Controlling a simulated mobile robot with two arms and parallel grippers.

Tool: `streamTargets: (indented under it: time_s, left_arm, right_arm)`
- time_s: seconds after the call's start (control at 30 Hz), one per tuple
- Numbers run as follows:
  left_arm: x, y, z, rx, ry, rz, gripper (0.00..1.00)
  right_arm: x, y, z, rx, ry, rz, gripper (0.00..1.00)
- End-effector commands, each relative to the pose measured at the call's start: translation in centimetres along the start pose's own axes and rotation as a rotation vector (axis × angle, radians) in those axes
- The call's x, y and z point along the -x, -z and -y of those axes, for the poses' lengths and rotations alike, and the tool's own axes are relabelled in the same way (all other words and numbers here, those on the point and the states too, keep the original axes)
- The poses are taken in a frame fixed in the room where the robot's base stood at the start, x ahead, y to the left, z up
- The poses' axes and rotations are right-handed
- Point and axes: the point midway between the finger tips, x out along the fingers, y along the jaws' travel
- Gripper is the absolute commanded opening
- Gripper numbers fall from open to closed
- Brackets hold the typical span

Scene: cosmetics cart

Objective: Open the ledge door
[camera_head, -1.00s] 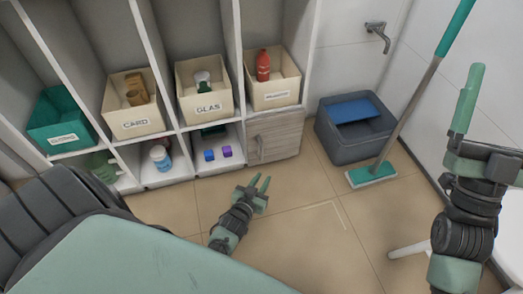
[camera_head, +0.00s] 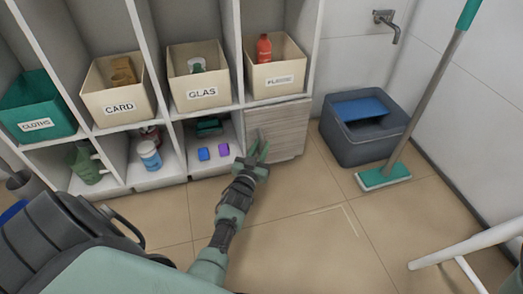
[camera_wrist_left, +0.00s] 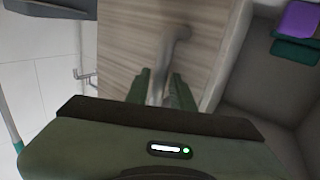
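The ledge door (camera_head: 283,127) is a light wood-grain panel at the lower right of the white shelf, and it looks shut. My left gripper (camera_head: 258,152) is in front of the door's left part, fingers pointing at it. In the left wrist view, the grey bar handle (camera_wrist_left: 181,36) runs down between the two green fingers of my left gripper (camera_wrist_left: 162,88). The fingers are apart, with slight gaps beside the bar; I cannot tell whether they touch it. The handle is mostly hidden by the gripper in the head view. My right gripper is out of view.
A grey bin (camera_head: 362,129) with a blue insert and a green mop (camera_head: 384,176) stand right of the door. Cubbies left of it hold small blue and purple blocks (camera_head: 214,152) and bottles. Labelled boxes sit above. The tan floor (camera_head: 312,215) before the door is clear.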

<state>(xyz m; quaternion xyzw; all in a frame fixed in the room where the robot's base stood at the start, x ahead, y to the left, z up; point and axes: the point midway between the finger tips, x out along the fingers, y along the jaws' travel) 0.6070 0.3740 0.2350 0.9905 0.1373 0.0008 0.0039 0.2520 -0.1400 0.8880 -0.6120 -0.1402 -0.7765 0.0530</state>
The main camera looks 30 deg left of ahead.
Motion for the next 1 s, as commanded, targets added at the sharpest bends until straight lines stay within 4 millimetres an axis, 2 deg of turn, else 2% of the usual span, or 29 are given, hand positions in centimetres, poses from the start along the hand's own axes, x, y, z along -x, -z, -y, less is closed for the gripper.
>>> streamTargets:
  time_s: [0.33,0.37,0.4,0.43,1.0]
  left_arm:
    - [-0.62,0.02,-0.03,0.0,0.0,0.001,0.23]
    - [-0.62,0.02,-0.03,0.0,0.0,0.001,0.18]
    - [-0.62,0.01,-0.03,0.0,0.0,0.001,0.07]
    - [-0.61,0.01,-0.03,0.0,0.0,0.001,0.0]
    - [-0.58,-0.03,-0.03,0.0,-0.001,0.001,0.0]
  right_arm:
    - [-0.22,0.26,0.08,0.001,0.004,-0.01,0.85]
    - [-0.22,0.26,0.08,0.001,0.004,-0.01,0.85]
    - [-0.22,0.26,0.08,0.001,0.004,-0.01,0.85]
    - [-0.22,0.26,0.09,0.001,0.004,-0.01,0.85]
    - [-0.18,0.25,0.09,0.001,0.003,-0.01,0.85]
